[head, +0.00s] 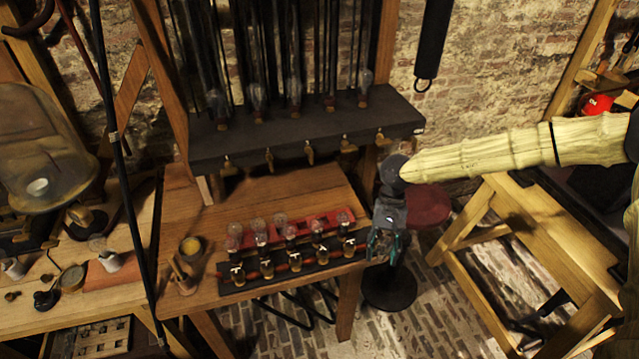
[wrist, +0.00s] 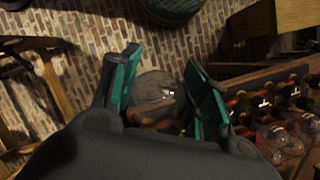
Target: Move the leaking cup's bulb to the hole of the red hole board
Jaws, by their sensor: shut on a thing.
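My gripper (head: 385,246) hangs just past the right edge of the wooden bench, right of the cup row. In the wrist view its two teal fingers (wrist: 165,88) are shut on a clear glass bulb (wrist: 158,86). The bulb is hard to make out in the head view. The red hole board (head: 316,223) lies on the bench behind the cups, with several glass bulbs on or near it. Several small amber cups (head: 295,262) stand in a row on a dark strip in front of it. I cannot tell which cup leaks.
A dark shelf (head: 300,133) with hanging taps stands over the back of the bench. A small yellow-filled pot (head: 191,246) and a wooden mortar-like pot sit left of the cups. A round red stool (head: 430,206) stands behind my gripper. Bare bench top lies behind the board.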

